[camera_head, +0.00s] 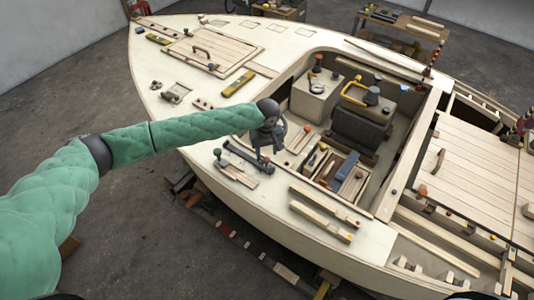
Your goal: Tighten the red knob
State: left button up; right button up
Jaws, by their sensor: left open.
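My left arm reaches in from the left over the deck of the plywood hull (215,190). My left gripper (264,158) is open, pointing down above the near side deck beside the cockpit. No knob shows between its fingers. A small red knob (422,190) stands on the ledge right of the cockpit, well apart from the gripper. I cannot tell which one the task names. My right gripper is not in view.
A tray of tools (338,172) lies near the gripper. Wooden strips (322,219) lie on the near deck. A hatch (210,50) and levels lie on the foredeck. A workbench (405,28) stands behind.

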aim_at(267, 159)
pick_arm(q)
notch_tip(267, 159, down, 2)
jog(key=shift+p, duration=0.4)
jog(key=shift+f, duration=0.75)
